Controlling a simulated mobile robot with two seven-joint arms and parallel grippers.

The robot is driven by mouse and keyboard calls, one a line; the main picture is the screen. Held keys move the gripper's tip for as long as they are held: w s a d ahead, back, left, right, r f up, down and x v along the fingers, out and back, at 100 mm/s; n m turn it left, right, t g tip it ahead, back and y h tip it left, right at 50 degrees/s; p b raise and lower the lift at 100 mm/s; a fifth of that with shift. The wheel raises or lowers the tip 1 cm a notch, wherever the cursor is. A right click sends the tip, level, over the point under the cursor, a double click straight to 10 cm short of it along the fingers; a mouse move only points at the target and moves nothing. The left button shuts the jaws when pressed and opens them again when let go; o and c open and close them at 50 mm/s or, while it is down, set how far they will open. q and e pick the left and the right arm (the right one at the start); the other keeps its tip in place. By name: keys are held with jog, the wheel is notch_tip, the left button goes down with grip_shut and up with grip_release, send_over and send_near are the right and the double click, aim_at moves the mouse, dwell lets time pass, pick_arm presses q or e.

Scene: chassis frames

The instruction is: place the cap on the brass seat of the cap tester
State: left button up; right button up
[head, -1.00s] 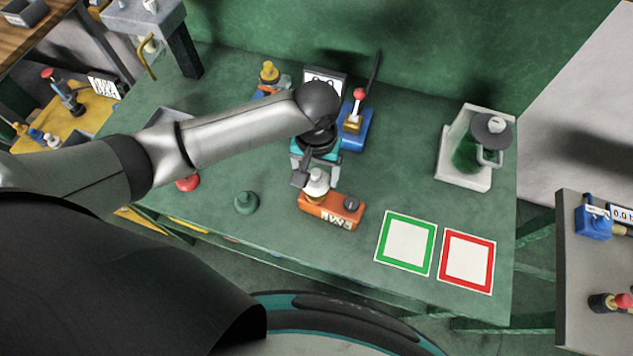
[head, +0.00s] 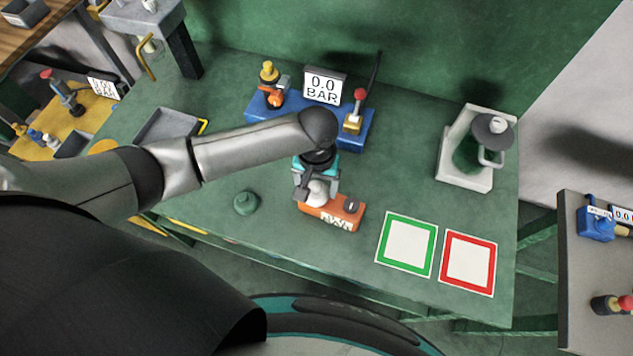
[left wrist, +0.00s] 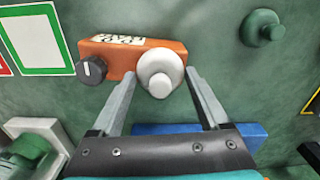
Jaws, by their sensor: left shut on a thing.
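My left gripper (head: 314,192) points down over an orange unit (head: 336,215) with a dark knob and a lettered label. It is shut on a pale white cap (head: 318,190). In the left wrist view the cap (left wrist: 160,70) sits between the two fingertips, over one end of the orange unit (left wrist: 118,62). The part under the cap is hidden, so I cannot tell whether the cap touches it. Behind stands a blue unit (head: 290,119) with a "0.0 BAR" display (head: 324,87). A brass-coloured block (head: 352,124) is on its right end. My right gripper is not in view.
A green cap-like piece (head: 246,203) stands left of the orange unit. Green-framed (head: 407,243) and red-framed (head: 467,263) squares lie to the right. A white stand (head: 464,180) is at the right and a grey tray (head: 165,128) at the left.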

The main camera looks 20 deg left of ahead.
aim_at(316, 184)
pick_arm(q)
jog(key=o, duration=1.3)
jog(key=shift+f, duration=0.1)
jog(key=shift+c, duration=0.2)
notch_tip(316, 184, up, 13)
jog(key=p, duration=0.1)
jog(key=shift+p, duration=0.3)
